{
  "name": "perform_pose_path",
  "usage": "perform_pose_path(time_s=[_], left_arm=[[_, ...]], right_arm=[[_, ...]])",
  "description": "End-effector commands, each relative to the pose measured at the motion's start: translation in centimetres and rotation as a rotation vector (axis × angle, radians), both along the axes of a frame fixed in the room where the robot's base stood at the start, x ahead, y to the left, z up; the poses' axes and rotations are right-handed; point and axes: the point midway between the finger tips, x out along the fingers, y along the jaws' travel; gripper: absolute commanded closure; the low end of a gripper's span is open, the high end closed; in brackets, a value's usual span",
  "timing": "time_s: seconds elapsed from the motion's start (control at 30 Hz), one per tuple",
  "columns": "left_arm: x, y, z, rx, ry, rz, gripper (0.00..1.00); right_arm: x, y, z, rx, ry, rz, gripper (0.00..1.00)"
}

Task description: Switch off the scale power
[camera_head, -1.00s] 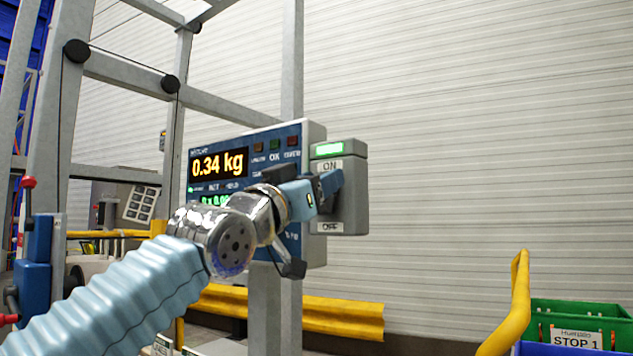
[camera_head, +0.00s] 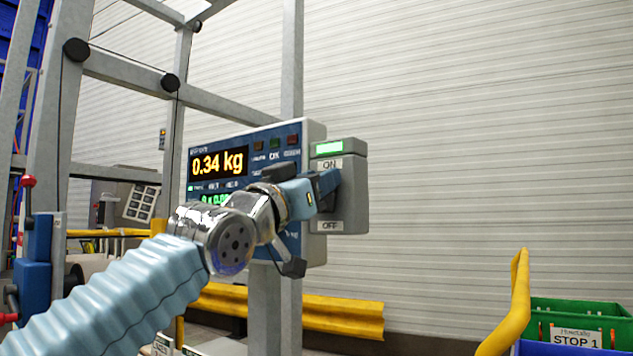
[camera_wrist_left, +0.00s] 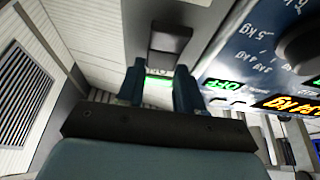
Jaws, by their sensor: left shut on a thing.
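The grey switch box (camera_head: 350,215) is fixed at the right side of the blue scale panel (camera_head: 309,150). Its green lamp (camera_head: 329,148) is lit, with an ON label (camera_head: 329,164) under it and an OFF label (camera_head: 329,226) near the bottom. The scale display (camera_head: 218,163) reads 0.34 kg. My left gripper (camera_head: 329,183) is at the box front between the two labels, shut on the switch lever, which it hides in the head view. In the left wrist view the fingers (camera_wrist_left: 159,88) stand a little apart with green glow between them. My right gripper is out of view.
A grey metal frame (camera_head: 292,60) stands behind the panel. A yellow rail (camera_head: 340,318) runs low behind it. A yellow bar (camera_head: 518,300) and a green crate (camera_head: 575,310) are at lower right. The space right of the switch box is clear up to the wall.

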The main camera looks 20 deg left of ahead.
Motion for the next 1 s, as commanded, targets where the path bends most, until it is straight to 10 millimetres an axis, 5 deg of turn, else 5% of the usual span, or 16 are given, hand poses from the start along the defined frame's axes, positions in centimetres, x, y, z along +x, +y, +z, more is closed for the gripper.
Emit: perform_pose_path(time_s=[0.47, 0.5, 0.63, 1.0], left_arm=[[0.01, -0.03, -0.05, 0.000, 0.001, 0.000, 0.94], [0.01, -0.03, -0.05, 0.000, 0.001, 0.000, 0.58], [0.01, -0.02, -0.04, 0.000, 0.001, 0.000, 0.38], [-0.59, 0.22, -0.47, 0.000, 0.000, 0.000, 0.38]], right_arm=[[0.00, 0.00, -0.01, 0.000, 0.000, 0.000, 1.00], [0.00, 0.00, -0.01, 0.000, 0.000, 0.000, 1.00], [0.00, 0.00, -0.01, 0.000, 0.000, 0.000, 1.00], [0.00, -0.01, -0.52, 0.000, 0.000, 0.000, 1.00]])
